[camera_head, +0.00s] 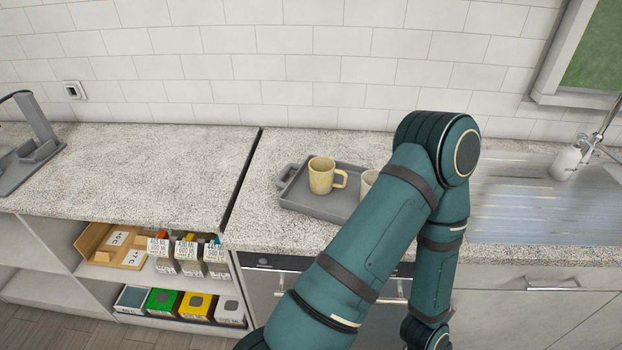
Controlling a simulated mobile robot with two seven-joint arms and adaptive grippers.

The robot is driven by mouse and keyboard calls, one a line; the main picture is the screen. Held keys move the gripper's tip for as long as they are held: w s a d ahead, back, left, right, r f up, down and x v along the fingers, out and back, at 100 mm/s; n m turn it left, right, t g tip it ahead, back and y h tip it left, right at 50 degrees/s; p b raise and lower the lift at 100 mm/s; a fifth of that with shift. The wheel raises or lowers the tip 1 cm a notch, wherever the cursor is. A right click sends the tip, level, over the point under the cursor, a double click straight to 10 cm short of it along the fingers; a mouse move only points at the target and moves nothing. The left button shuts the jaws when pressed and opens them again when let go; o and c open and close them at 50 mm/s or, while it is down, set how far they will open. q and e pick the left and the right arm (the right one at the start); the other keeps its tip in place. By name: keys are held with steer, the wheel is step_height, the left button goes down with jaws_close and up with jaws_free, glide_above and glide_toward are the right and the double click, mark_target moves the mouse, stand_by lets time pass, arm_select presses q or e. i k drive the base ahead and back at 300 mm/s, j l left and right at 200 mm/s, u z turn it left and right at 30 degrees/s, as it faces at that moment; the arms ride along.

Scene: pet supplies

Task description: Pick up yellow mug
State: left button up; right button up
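The yellow mug (320,177) stands upright on a grey tray (297,194) on the counter, its handle to the right. A pale mug (369,181) stands on the same tray to its right, partly hidden by my arm. One of my arms, teal with dark bands, rises from the bottom centre, bends above the tray's right side and runs back down. Its gripper is out of the picture below. No gripper shows in view.
The granite counter (130,175) is clear left of the tray. A dark gap separates two counter sections. A grey device (35,145) stands far left. A sink drainer (540,200) and soap bottle (566,162) are at right. Open shelves below hold several boxes (163,301).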

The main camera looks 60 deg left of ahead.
mark_target(327, 178)
steer(key=k+u, duration=0.1)
steer(key=u, duration=1.8)
steer(key=l+u, duration=0.4)
steer(key=j, duration=0.1)
